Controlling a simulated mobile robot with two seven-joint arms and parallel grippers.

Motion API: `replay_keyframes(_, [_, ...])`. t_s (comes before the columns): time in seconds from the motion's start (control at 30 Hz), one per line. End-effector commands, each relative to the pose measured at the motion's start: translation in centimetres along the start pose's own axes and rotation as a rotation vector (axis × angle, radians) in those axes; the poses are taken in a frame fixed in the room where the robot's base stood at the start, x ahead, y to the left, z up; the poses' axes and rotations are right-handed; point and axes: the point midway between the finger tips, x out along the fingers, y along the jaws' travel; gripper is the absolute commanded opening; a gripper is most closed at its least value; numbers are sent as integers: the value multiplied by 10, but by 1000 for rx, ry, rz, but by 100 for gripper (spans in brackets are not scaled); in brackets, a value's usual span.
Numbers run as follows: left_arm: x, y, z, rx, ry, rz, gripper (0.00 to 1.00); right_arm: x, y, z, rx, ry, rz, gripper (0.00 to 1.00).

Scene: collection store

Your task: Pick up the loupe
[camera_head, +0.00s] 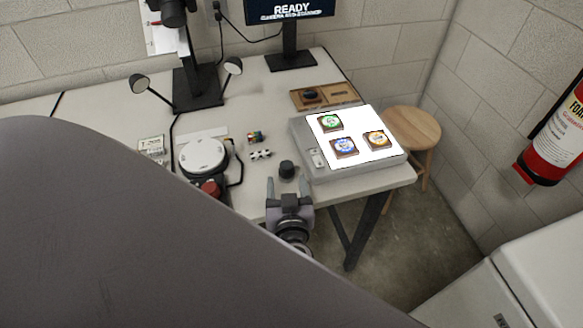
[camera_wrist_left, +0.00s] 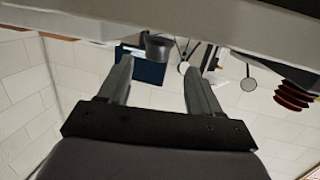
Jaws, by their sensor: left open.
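The loupe (camera_head: 287,169) is a small dark cylinder standing near the front edge of the pale table (camera_head: 262,98). My left gripper (camera_head: 288,187) is open and empty, just on the near side of the loupe, with its two fingers pointing at it. In the left wrist view, which appears upside down, the loupe (camera_wrist_left: 158,46) shows just beyond the fingertips, in line with the gap between them (camera_wrist_left: 158,66). The fingers look apart from it. My right gripper is not in view.
Right of the loupe stands a light box (camera_head: 367,137) with several badge-like pieces on its white top. Left are a round white-topped device (camera_head: 204,157) and a black-and-white patterned piece (camera_head: 261,154). A wooden tray (camera_head: 325,94), monitor (camera_head: 290,12) and stool (camera_head: 412,126) are farther off.

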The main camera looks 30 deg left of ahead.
Motion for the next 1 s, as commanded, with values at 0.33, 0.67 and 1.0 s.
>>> replay_keyframes(0.33, [42, 3, -2, 2, 6, -1, 64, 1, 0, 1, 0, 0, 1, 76])
replay_keyframes(0.67, [68, 4, -1, 0, 2, 1, 64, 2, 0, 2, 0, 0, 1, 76])
replay_keyframes(1.0, [68, 4, -1, 0, 1, 1, 10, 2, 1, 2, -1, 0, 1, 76])
